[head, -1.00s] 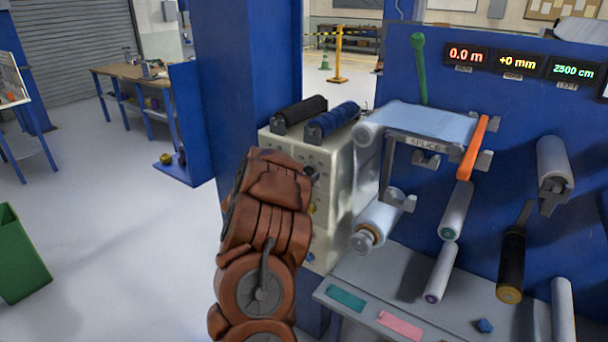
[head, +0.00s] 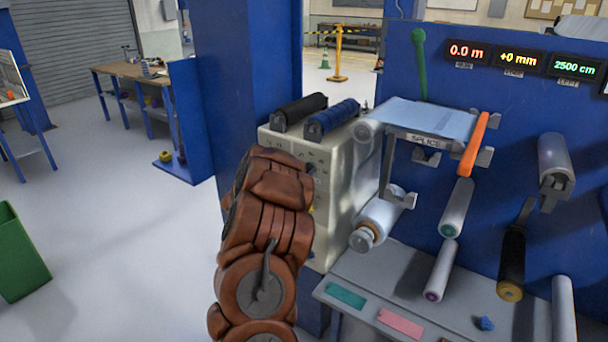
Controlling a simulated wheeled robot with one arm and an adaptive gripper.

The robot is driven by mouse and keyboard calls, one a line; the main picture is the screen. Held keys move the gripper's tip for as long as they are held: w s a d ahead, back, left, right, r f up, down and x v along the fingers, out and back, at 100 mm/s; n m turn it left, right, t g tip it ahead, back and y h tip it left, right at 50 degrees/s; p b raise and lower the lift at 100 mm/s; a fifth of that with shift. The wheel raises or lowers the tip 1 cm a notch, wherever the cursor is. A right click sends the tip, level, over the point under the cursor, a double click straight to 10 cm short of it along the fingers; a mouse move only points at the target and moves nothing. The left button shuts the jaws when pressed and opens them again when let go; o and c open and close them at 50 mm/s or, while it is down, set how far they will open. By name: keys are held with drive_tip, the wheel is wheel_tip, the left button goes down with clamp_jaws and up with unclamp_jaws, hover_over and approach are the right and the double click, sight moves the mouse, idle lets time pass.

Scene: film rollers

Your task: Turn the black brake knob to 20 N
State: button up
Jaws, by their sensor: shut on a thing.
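The cream control cabinet (head: 345,165) stands beside the blue column, and its front face carries small dark marks too small to read. My brown padded arm covers most of that front face. The black brake knob cannot be made out, and neither can its scale or the 20 N mark. My gripper is hidden behind my own arm links, at the cabinet's front, so its fingers do not show.
A black roller (head: 300,112) and a blue roller (head: 333,118) lie on the cabinet top. The splice table (head: 425,122) and several film rollers stand close on the right. A grey shelf (head: 400,290) juts out below. Open floor lies left, with a green bin (head: 22,255).

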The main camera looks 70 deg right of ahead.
drive_tip(key=shift+f+m+b, duration=0.35)
drive_tip(key=shift+m+b, duration=0.25)
drive_tip(key=shift+b, duration=0.3)
drive_tip(key=m+b, duration=0.5)
drive_tip(key=b, duration=0.3)
drive_tip(key=shift+m+b, duration=0.35)
drive_tip(key=shift+m, duration=0.05)
drive_tip(key=shift+r+m+b, duration=0.2)
drive_tip(key=shift+m+b, duration=0.5)
drive_tip(key=shift+b, duration=0.05)
drive_tip(key=shift+r, duration=0.1)
drive_tip(key=o, duration=1.1)
drive_tip(key=shift+o, duration=0.2)
drive_tip(key=shift+a, duration=0.1)
drive_tip(key=v, duration=1.1)
drive_tip(key=shift+a, duration=0.4)
